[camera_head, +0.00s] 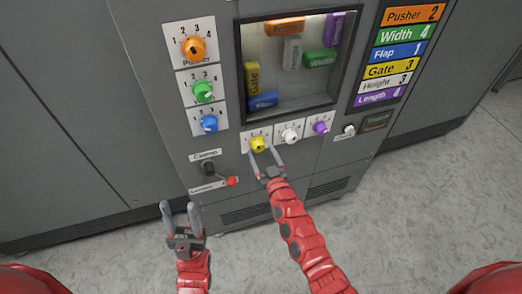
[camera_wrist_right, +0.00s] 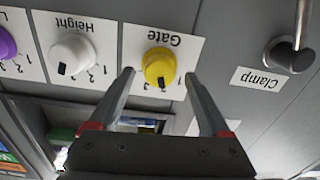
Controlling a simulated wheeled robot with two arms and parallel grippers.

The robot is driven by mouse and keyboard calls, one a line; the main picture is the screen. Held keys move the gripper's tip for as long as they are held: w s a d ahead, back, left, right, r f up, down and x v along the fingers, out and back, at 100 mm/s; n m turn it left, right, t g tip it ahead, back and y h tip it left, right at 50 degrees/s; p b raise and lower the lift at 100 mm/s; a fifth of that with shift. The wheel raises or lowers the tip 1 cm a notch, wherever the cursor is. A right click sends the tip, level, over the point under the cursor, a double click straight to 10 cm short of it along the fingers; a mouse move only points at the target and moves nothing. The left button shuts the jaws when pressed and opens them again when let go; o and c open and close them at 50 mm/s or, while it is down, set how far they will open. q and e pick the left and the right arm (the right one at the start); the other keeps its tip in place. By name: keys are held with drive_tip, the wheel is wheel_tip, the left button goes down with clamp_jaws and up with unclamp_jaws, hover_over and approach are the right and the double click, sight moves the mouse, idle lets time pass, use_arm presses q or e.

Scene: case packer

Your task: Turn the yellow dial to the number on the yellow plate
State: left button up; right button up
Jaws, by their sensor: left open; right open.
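The yellow dial (camera_head: 258,144) sits on a white label on the front of the grey machine, below the window. In the right wrist view the dial (camera_wrist_right: 158,66) appears upside down under the word Gate; its black mark faces the printed numbers, but I cannot tell exactly which one. The yellow plate (camera_head: 393,69) reads Gate 3. My right gripper (camera_head: 262,152) is open, with its fingertips on either side of the dial; I cannot tell whether they touch it. My left gripper (camera_head: 179,208) is open and empty, low and to the left, away from the panel.
A white dial (camera_head: 290,135) and a purple dial (camera_head: 320,127) are to the right of the yellow one. Orange, green and blue dials are at upper left. Open floor lies in front.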

drive_tip(key=shift+w+a, duration=0.2)
drive_tip(key=shift+w, duration=0.5)
clamp_jaws()
drive_tip(key=shift+f, duration=0.1)
